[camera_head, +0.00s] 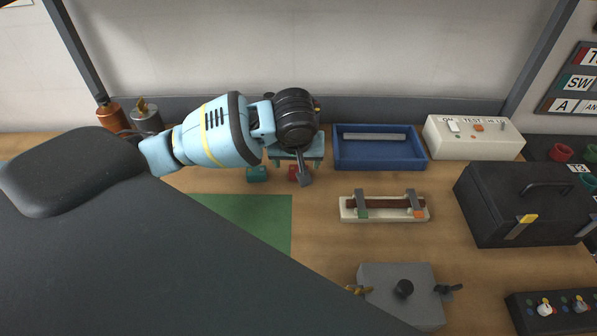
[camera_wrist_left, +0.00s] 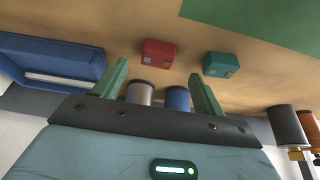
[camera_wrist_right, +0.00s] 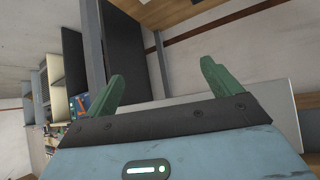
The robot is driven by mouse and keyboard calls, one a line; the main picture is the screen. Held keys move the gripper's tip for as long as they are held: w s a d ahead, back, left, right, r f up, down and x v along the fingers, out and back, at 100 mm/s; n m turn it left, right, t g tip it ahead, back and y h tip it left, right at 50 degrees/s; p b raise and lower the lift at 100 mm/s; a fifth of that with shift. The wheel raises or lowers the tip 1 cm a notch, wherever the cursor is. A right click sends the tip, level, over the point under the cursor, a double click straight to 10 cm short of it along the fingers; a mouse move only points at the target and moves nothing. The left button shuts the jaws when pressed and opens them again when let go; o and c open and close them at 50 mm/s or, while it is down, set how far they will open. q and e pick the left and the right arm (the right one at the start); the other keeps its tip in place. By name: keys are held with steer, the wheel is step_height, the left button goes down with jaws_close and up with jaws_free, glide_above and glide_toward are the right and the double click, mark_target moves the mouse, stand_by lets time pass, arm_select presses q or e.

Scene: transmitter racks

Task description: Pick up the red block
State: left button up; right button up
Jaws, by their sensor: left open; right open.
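The red block (camera_head: 293,174) lies on the wooden bench in the head view, partly hidden by my left gripper (camera_head: 304,181). The left wrist view shows the red block (camera_wrist_left: 158,53) just beyond the fingertips of my open, empty left gripper (camera_wrist_left: 158,70), apart from them. A teal block (camera_head: 256,174) lies to its left in the head view; it also shows in the left wrist view (camera_wrist_left: 221,64). My right gripper (camera_wrist_right: 162,70) is open and empty, facing shelves and a wall, away from the bench items; the head view does not show it.
A silver cylinder (camera_wrist_left: 139,94) and a blue cylinder (camera_wrist_left: 177,98) show between my left fingers.

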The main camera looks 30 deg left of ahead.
mark_target(298, 169)
arm_select(q)
steer(key=shift+w+x, duration=0.15)
steer(key=shift+x, duration=1.1)
steer(key=shift+w+x, duration=0.15)
steer(key=shift+x, duration=1.15)
steer(key=shift+r, duration=0.1)
steer(key=c, duration=1.1)
steer(key=shift+r, duration=0.5)
step_height(298, 169, up, 3)
steer(key=shift+f, duration=0.2)
steer(key=s+d, duration=0.1)
steer(key=s, duration=0.4)
steer(key=s+d+r, duration=0.1)
steer(key=s, duration=0.4)
steer(key=s+d, duration=0.1)
steer(key=s, duration=0.5)
steer(key=shift+r, duration=0.2)
